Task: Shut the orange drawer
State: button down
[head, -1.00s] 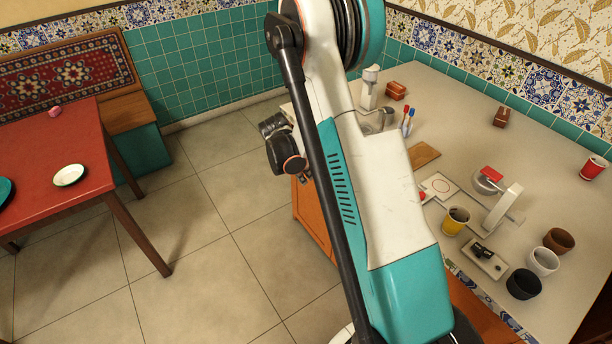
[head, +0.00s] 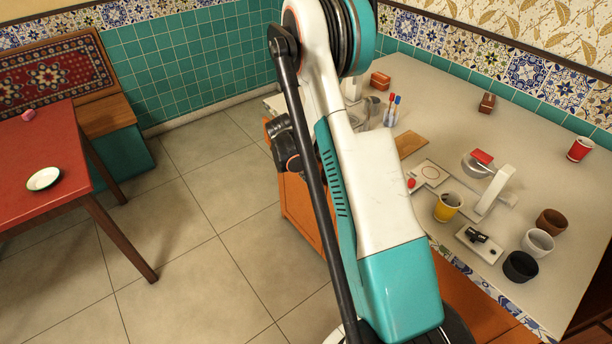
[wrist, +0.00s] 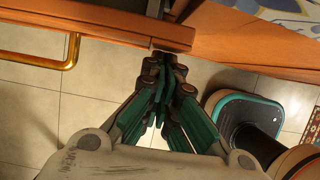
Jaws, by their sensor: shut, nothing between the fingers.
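An orange wooden drawer front (wrist: 95,22) with a brass bar handle (wrist: 40,62) crosses the upper left of the wrist view. My gripper (wrist: 165,68) is shut and empty, with its fingers close to the right end of that front, right of the handle. I cannot tell whether they touch it. In the head view, orange woodwork (head: 302,208) shows below the counter, left of my arm. My arm hides much of that side, and the fingers cannot be made out there. How far the drawer stands out cannot be told.
The counter (head: 440,95) holds a yellow cup (head: 448,207), several dark and white cups, a wooden board (head: 410,144) and a red can (head: 580,149). A red table (head: 75,180) with a white dish (head: 44,179) stands left. Tiled floor between is clear.

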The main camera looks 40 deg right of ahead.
aim_at(319, 167)
jog(key=d, duration=0.5)
jog(key=shift+d, duration=0.25)
jog(key=shift+a, duration=0.1)
